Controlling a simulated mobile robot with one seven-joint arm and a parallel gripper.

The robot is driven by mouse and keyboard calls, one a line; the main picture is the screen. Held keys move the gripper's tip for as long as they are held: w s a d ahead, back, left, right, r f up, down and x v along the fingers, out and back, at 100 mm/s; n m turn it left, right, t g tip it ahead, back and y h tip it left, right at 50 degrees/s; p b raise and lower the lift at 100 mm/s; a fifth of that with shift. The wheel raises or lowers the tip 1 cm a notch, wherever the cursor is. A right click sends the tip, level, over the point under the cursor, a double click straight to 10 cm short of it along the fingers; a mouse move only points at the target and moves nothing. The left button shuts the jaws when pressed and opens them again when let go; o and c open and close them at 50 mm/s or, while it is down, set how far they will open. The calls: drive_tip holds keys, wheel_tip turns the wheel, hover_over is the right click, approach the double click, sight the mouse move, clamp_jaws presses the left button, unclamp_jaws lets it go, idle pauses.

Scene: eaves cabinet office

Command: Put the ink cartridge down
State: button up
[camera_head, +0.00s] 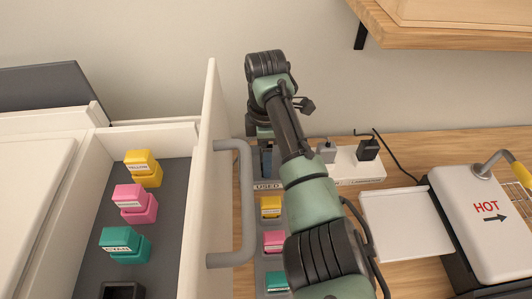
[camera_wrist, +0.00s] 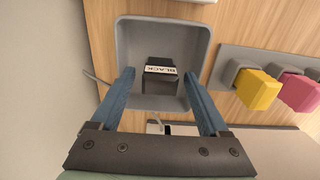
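A black ink cartridge (camera_wrist: 160,78) with a white BLACK label sits inside a square grey bin (camera_wrist: 126,42) in the wrist view. My gripper (camera_wrist: 158,74) is open around it. Its two blue fingers stand left and right of the cartridge with clear gaps, and neither appears to touch it. In the head view my gripper (camera_head: 267,160) points down behind the drawer's tall white front, and my arm hides the black cartridge there.
A USED label (camera_head: 268,186) stands by a rack with yellow (camera_head: 270,207), magenta (camera_head: 274,241) and cyan cartridges. An open drawer (camera_head: 180,187) at left holds more cartridges. Its front and handle (camera_head: 245,200) rise beside my arm. A HOT machine (camera_head: 485,225) stands right.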

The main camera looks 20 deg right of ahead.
wheel_tip(320, 180, up, 12)
drive_tip(key=p, duration=0.2)
drive_tip(key=shift+r, duration=0.15)
drive_tip(key=shift+p, duration=0.3)
idle(0.3)
